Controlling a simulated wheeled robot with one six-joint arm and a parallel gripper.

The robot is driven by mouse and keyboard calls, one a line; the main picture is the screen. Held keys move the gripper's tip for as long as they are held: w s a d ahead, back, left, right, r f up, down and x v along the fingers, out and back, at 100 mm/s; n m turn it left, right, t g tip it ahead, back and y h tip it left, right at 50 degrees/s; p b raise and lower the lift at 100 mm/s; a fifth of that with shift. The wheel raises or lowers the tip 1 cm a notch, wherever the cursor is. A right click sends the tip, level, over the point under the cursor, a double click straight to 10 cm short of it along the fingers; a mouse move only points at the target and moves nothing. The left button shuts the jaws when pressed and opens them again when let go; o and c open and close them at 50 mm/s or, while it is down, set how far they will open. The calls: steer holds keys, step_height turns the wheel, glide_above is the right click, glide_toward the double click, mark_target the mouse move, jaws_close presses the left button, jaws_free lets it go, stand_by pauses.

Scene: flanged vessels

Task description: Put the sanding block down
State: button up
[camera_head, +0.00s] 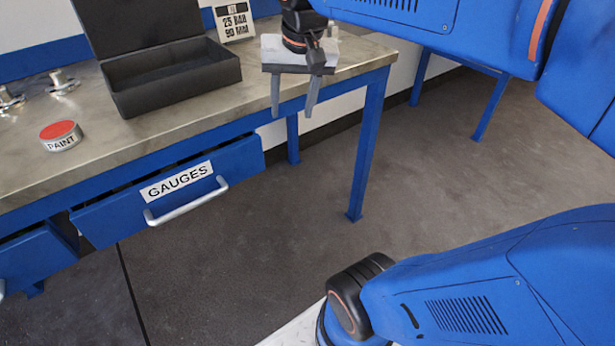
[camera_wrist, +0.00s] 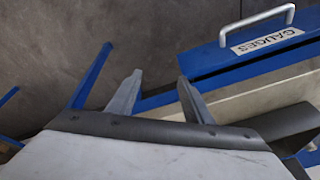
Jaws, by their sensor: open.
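My gripper (camera_head: 291,114) hangs at the bench's front edge near its right end, fingers pointing down. Its two grey fingers are apart with nothing between them. In the wrist view my gripper (camera_wrist: 158,76) is also open and empty, with the floor and the blue bench frame beyond it. I cannot make out a sanding block in either view. Part of the bench top behind my gripper is hidden.
The metal bench (camera_head: 100,165) holds an open black box (camera_head: 175,85), a red-topped paint tin (camera_head: 61,135), metal fittings (camera_head: 62,82) and a pressure sign (camera_head: 234,20). The GAUGES drawer (camera_head: 240,160) stands partly open below. Floor (camera_head: 260,260) is clear in front.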

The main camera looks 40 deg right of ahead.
steer(key=s+a+f+n+t, duration=0.1)
steer(key=s+a+f+n, duration=0.2)
steer(key=s+f, duration=0.6)
step_height(320, 180, down, 4)
steer(key=n, duration=0.2)
steer(key=shift+s+r+n+t, duration=0.25)
steer(key=shift+s+n+t, duration=0.05)
steer(key=shift+s+n, duration=0.1)
steer(key=shift+o, duration=0.5)
